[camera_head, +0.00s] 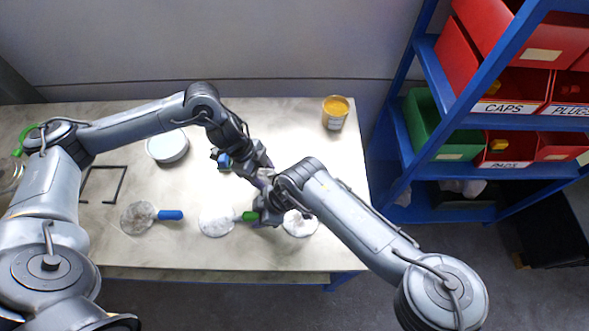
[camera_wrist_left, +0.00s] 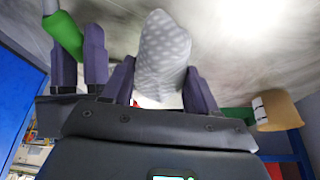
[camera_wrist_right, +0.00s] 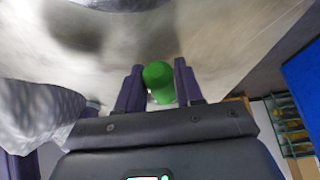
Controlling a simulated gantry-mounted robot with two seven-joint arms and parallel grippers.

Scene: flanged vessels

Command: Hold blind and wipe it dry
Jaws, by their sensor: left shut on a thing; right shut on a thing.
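In the left wrist view my left gripper (camera_wrist_left: 160,68) is shut on a white-grey dotted cloth (camera_wrist_left: 160,45). The cloth also shows at the left of the right wrist view (camera_wrist_right: 35,115). My right gripper (camera_wrist_right: 158,72) is shut on a green handle (camera_wrist_right: 158,84). In the head view that green handle (camera_head: 249,216) points toward a pale, mottled disc (camera_head: 214,222), apparently the blind, over the front of the table. I cannot tell whether the disc touches the tabletop. The grippers are close together, and my right arm hides the left gripper's tips and cloth in the head view.
A mottled disc (camera_head: 136,217) with a blue handle (camera_head: 170,215) and another pale disc (camera_head: 300,224) lie along the table's front. A blue bin shelf (camera_head: 470,121) is right.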

